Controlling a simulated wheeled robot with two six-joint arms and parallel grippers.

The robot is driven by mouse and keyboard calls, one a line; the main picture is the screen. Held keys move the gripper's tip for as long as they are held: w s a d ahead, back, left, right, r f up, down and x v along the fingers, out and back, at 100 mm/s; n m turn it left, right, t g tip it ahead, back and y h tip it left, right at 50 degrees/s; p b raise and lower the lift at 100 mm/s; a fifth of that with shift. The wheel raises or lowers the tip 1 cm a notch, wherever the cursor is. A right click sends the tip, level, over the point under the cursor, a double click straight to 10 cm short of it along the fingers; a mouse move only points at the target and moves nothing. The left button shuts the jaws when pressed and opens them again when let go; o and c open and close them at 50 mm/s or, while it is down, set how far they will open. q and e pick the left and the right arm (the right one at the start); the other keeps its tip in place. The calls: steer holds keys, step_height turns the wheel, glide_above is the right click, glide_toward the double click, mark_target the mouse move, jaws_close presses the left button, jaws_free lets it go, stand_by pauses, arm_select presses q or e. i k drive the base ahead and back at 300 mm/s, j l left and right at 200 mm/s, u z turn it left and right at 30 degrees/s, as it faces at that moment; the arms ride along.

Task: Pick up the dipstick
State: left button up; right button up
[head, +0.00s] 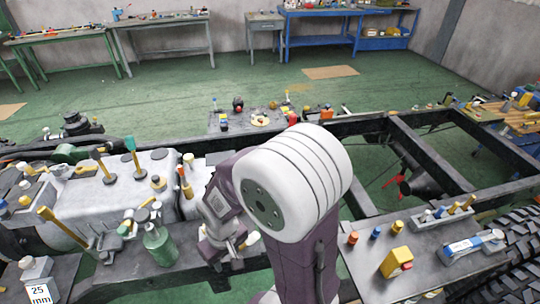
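My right arm rises from the bottom middle, with its large white joint in front of the chassis. My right gripper (228,243) is left of this joint, pointing down beside the grey engine block (125,195); its fingers are small and partly hidden, so I cannot tell whether they are open. Several stick-like items stand on the engine: a long yellow-handled rod (62,228), a yellow-tipped stick (102,165), a teal-topped one (133,157) and an orange-topped one (184,181). I cannot tell for sure which is the dipstick. My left gripper is not in view.
A green bottle (160,246) stands on the engine's near side. A grey plate (430,262) at right holds a yellow block (396,262) and small parts. Dark chassis rails (425,150) cross behind it.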

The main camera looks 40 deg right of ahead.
mark_target(181, 170)
steer(key=i+l+z, duration=0.1)
steer(key=z, duration=0.2)
steer(key=i+l+z, duration=0.25)
steer(key=j+z, duration=0.15)
steer(key=z, duration=2.3)
steer(key=i+j+u, duration=0.1)
steer(key=j+u, duration=0.25)
